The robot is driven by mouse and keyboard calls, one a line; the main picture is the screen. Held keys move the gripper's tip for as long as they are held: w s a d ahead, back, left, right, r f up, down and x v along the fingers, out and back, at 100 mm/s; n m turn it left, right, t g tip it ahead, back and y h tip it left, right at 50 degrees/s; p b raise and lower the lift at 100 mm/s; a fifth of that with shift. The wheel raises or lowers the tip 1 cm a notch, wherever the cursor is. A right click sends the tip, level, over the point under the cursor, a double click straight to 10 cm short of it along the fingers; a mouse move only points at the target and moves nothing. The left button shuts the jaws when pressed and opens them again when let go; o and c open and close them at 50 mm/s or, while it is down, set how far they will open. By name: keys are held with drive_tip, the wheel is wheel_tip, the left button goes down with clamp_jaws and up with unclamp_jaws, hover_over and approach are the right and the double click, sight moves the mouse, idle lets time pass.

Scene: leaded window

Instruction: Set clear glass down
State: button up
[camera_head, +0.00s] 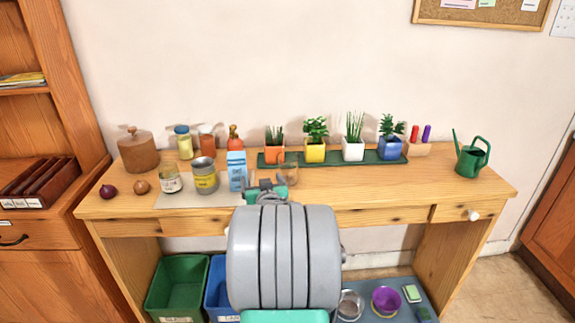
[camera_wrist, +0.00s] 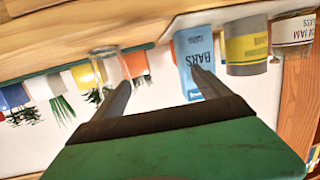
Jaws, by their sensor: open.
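The clear glass (camera_head: 291,171) stands on the wooden table just to the right of my gripper, in front of the plant tray. It also shows in the upside-down wrist view (camera_wrist: 106,66), beside the left finger and partly in front of the orange pot. My gripper (camera_head: 265,183) is over the front part of the table. In the wrist view its two fingers (camera_wrist: 161,78) are spread apart with nothing between them. The glass is outside the fingers; whether it touches one, I cannot tell. My arm hides the table's front edge here.
A blue carton (camera_head: 237,170) stands close left of my gripper, with a yellow-labelled can (camera_head: 205,176) and a jam jar (camera_head: 171,179) further left. Potted plants stand on a green tray (camera_head: 334,157) behind. The table's front right (camera_head: 400,190) is clear.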

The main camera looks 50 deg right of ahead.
sight(287, 153)
drive_tip(key=s+d+h, duration=0.1)
drive_tip(key=d, duration=0.1)
drive_tip(key=s+d+r+m+h, duration=0.1)
drive_tip(key=s+d, duration=0.1)
drive_tip(key=s+d+r+h, duration=0.1)
drive_tip(key=s+d, duration=0.1)
drive_tip(key=d, duration=0.1)
drive_tip(key=shift+m+g, duration=0.3)
drive_tip(key=shift+m, duration=0.1)
drive_tip(key=x, duration=0.3)
drive_tip(key=p+x, duration=0.1)
drive_tip(key=x, duration=0.3)
drive_tip(key=shift+w+d+r, duration=0.15)
drive_tip(key=shift+d+r, duration=0.05)
drive_tip(key=shift+r, duration=0.05)
clamp_jaws()
